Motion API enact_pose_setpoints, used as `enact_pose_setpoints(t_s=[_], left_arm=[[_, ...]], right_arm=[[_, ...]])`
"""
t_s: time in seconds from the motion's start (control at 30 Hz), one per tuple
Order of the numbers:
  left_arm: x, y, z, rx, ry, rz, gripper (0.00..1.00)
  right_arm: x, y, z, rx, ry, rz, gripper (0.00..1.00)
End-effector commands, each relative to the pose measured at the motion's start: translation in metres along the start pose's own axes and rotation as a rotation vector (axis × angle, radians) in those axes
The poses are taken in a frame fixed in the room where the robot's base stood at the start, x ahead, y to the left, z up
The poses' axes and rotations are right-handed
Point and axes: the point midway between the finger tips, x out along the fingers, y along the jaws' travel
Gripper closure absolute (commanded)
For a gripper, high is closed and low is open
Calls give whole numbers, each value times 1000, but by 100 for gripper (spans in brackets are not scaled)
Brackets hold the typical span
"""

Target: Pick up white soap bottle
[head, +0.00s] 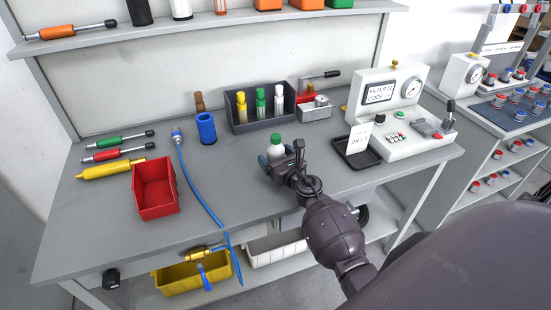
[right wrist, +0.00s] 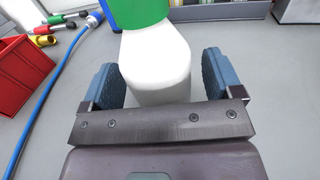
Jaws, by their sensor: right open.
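The white soap bottle (head: 276,150) with a green cap stands upright on the grey workbench, right of the blue hose. In the right wrist view the white bottle (right wrist: 155,68) stands between the two blue finger pads, and its green top (right wrist: 138,12) is cut off by the upper edge. My right gripper (head: 276,162) is open around the bottle, with a pad on each side. In the right wrist view a gap shows between the bottle and the right pad; the left pad is close to it. My left gripper is not in view.
A red bin (head: 154,190) and a blue hose (head: 196,185) lie left of the bottle. A dark caddy (head: 240,126) with small bottles stands behind it. A black tray (head: 356,152) and a white test machine (head: 400,115) stand to the right. The bench front is clear.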

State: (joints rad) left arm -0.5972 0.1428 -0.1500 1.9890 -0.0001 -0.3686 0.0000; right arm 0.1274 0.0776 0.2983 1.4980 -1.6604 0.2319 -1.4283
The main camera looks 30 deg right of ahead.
Motion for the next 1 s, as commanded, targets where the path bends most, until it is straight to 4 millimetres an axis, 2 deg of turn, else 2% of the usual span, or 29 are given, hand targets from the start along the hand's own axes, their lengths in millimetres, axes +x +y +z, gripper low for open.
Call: enact_pose_setpoints(t_s=[0.23,0.27,0.67,1.0], left_arm=[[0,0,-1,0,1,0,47],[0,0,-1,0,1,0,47],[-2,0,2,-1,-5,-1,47],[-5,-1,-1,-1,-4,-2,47]], right_arm=[[2,0,0,0,0,0,15],[1,0,0,0,0,0,18],[1,0,0,0,0,0,78],[2,0,7,-1,-3,0,78]])
